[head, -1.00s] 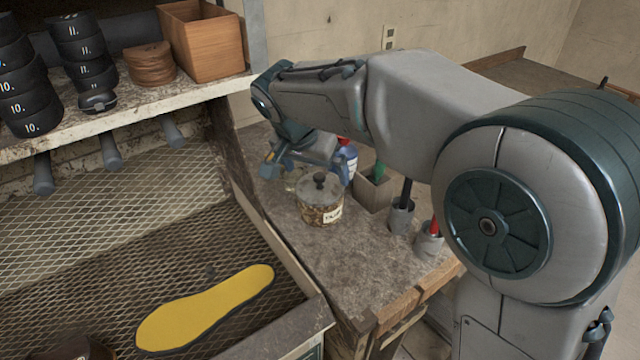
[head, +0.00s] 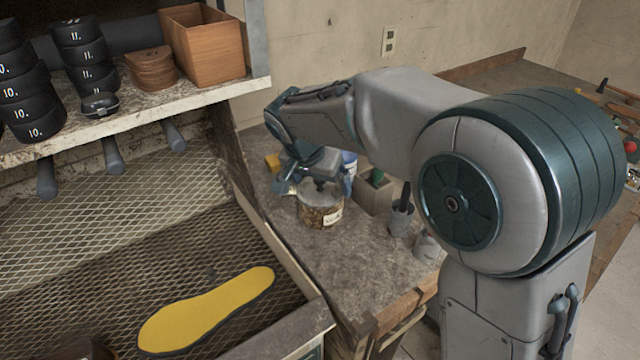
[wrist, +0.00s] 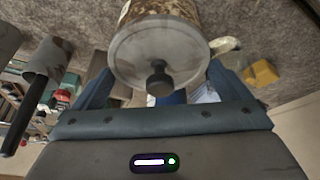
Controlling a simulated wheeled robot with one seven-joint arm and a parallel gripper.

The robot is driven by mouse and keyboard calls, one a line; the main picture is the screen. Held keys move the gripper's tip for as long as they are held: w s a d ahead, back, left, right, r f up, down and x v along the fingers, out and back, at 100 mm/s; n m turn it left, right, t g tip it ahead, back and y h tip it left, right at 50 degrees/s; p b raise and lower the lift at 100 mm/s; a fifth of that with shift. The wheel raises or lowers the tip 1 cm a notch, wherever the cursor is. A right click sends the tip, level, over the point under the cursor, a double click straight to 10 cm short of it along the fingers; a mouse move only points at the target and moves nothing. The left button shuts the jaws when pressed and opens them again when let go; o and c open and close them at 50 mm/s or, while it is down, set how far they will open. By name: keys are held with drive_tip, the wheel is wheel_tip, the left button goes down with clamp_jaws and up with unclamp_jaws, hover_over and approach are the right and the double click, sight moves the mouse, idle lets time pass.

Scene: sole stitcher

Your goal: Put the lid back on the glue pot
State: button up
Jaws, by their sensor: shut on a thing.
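The glue pot (head: 319,217) is a round, mottled brown pot with a white label. It stands on the worktop, and its side also shows in the wrist view (wrist: 165,10). The grey round lid (head: 308,190) with a dark knob lies over the pot's mouth; it fills the middle of the wrist view (wrist: 140,50). My gripper (head: 312,182) is at the lid's far side in the head view. Its fingers lie on either side of the lid and are shut on it. I cannot tell whether the lid is fully seated, and the fingertips are partly hidden.
A blue-and-white container (head: 349,165) and a grey box (head: 373,195) stand close behind and right of the pot. Holder cups (head: 400,221) stand further right. A yellow block (head: 272,160) lies behind. A yellow sole (head: 207,310) lies on the mesh tray. The worktop's front is clear.

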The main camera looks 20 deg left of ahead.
wheel_tip(320, 180, up, 9)
drive_tip(key=shift+f, duration=0.15)
drive_tip(key=shift+r, duration=0.4)
drive_tip(key=shift+r+p, duration=0.1)
drive_tip(key=shift+p, duration=0.6)
drive_tip(key=shift+w+d+f+p, duration=0.15)
drive_tip(key=shift+f+p, duration=0.35)
drive_tip(key=shift+p, duration=0.75)
drive_tip(key=shift+f+y+p, duration=0.4)
drive_tip(key=shift+f+p, duration=0.2)
drive_tip(key=shift+f, duration=0.15)
drive_tip(key=shift+f+b, duration=1.75)
drive_tip(key=shift+f, duration=1)
drive_tip(key=shift+f+b, duration=0.55)
drive_tip(key=shift+b, duration=0.35)
